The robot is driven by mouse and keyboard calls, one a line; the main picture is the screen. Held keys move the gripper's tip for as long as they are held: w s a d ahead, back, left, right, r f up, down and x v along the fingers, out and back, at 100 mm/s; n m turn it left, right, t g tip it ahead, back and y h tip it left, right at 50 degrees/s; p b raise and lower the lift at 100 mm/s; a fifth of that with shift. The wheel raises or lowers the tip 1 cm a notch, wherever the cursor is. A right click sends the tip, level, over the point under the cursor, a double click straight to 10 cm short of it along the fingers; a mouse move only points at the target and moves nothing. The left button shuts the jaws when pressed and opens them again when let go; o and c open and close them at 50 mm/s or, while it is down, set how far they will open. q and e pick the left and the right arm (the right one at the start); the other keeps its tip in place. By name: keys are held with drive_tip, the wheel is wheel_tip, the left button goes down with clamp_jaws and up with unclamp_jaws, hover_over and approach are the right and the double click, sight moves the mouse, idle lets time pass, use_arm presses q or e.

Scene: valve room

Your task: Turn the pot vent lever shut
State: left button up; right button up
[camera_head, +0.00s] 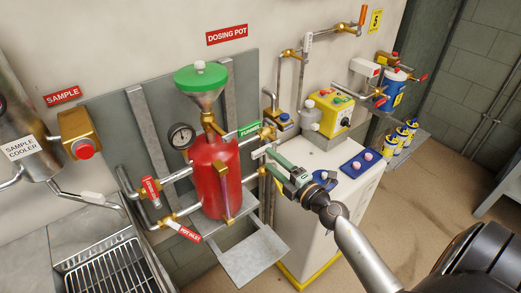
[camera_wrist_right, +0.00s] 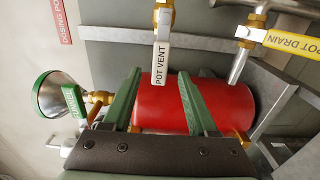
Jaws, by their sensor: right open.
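The white lever marked POT VENT (camera_wrist_right: 161,62) hangs from a brass valve (camera_wrist_right: 164,18) at the top of the right wrist view. In that picture its free end lies between my green fingertips, in front of the red dosing pot (camera_wrist_right: 165,103). My right gripper (camera_wrist_right: 160,76) is open, a finger on each side of the lever; I cannot tell whether either touches it. In the head view my right gripper (camera_head: 271,152) is just right of the red pot (camera_head: 212,170), at the pipework, and largely covers the lever there. My left gripper is not in view.
A yellow POT DRAIN lever (camera_wrist_right: 292,43) and a green FUNNEL lever (camera_wrist_right: 73,101) are close by. A pressure gauge (camera_head: 181,135) and red POT INLET lever (camera_head: 188,234) are left of my gripper. A white cabinet (camera_head: 325,205) stands to the right.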

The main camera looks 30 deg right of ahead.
sight(262, 153)
drive_tip(key=w, duration=0.5)
drive_tip(key=shift+w+a, duration=0.2)
drive_tip(key=shift+w, duration=0.1)
clamp_jaws()
idle(1.2)
